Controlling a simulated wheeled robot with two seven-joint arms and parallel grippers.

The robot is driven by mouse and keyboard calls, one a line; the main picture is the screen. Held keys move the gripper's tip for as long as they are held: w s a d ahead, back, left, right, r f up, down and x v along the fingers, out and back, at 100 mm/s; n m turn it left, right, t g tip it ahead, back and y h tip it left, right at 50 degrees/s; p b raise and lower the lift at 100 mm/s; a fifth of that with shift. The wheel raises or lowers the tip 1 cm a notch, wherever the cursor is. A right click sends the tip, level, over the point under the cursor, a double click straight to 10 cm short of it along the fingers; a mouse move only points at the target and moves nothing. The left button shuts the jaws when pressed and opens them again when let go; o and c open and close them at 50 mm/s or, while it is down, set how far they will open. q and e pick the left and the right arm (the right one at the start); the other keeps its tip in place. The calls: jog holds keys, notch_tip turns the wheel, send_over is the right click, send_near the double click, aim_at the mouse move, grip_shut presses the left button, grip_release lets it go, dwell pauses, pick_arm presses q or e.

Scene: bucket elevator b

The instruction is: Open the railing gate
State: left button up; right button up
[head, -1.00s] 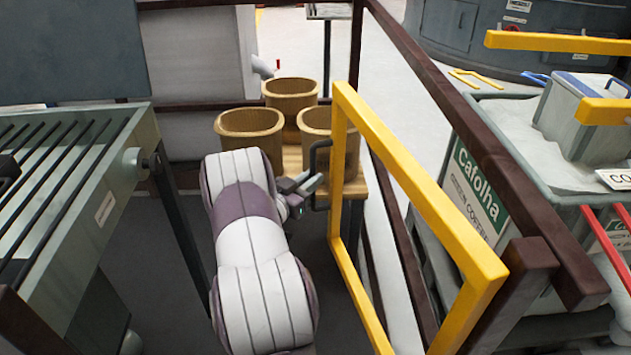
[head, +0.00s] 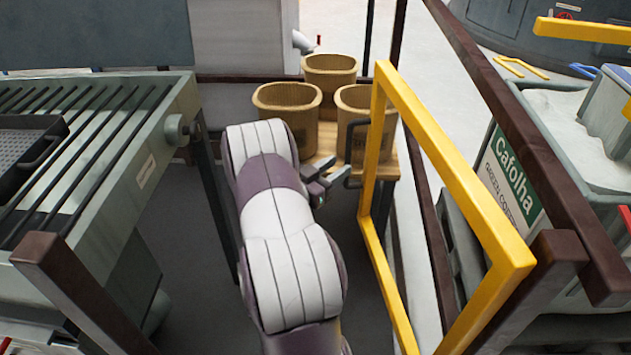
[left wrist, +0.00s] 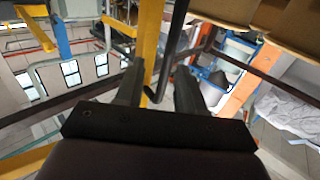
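The railing gate is a yellow frame (head: 451,155) that stands swung out from the dark railing, its far end near the wooden buckets. A dark bar handle (head: 346,150) is on its far upright; it also shows in the left wrist view (left wrist: 175,45). My left gripper (head: 338,178) is at the lower part of this handle. In the left wrist view its two dark fingers (left wrist: 159,88) are apart, with the handle's lower end showing in the gap; whether the bar is fully between them is unclear. My right gripper is not in view.
Several wooden buckets, one of them a front bucket (head: 287,110), stand on a wooden stand beyond the gripper. A grey-green table with black bars (head: 150,150) is at the left. Dark floor lies between.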

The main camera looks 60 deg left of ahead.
pick_arm(q)
jog(key=s+d+p, duration=0.1)
jog(key=s+d, duration=0.1)
jog(key=s, duration=0.7)
jog(key=shift+d, duration=0.2)
